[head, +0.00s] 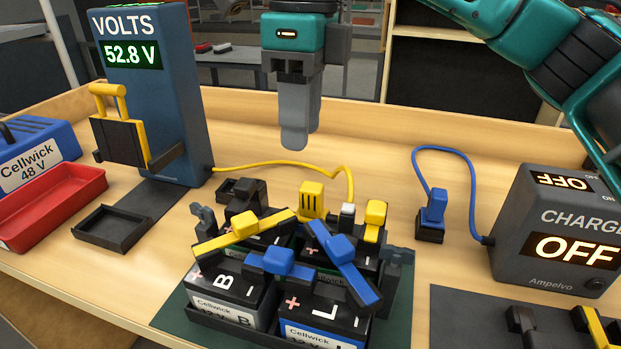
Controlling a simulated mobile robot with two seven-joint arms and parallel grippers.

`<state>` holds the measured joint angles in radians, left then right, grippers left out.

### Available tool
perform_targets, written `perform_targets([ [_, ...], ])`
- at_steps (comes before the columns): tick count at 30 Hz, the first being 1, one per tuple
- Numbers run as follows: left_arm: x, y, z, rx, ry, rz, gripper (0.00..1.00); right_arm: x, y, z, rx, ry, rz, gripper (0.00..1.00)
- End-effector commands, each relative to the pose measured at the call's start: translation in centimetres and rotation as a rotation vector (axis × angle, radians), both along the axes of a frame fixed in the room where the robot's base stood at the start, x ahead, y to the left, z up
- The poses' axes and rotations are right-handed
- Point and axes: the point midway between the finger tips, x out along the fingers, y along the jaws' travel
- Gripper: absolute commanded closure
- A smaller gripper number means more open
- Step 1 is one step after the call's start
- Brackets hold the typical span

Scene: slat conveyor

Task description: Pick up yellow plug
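A ribbed yellow plug (312,200) stands upright at the back of the battery group, just left of a pale connector piece (347,212). A yellow cable (270,165) runs from the volt meter (160,100) and drops near that pale piece; where it joins the plug is unclear. My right gripper (297,140) points straight down in the air, above and slightly left of the plug in the picture. Its fingers overlap from this angle, so their gap is hidden. No object shows at its tips. My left gripper is out of view.
Several batteries with yellow and blue link bars (342,262) crowd a dark tray in front of the plug. A blue plug (435,208) stands in a dark holder to the right, by the charger (555,235) reading OFF. A red tray (50,205) lies left.

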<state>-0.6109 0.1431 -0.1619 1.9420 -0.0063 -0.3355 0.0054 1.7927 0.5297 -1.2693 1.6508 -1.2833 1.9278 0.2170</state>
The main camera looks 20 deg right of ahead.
Motion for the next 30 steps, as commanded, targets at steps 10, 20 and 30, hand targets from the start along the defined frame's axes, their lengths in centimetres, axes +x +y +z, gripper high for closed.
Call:
perform_targets([
  [10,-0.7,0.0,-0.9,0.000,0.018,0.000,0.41,0.2,-1.2,-3.5,-0.050,-0.026,-0.022,0.62],
  [20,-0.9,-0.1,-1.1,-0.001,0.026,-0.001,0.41,0.3,-1.1,-7.1,-0.047,-0.028,-0.021,0.62],
  [30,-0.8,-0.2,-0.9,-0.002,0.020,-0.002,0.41,0.3,-1.5,-11.5,-0.047,-0.028,-0.020,0.62],
])
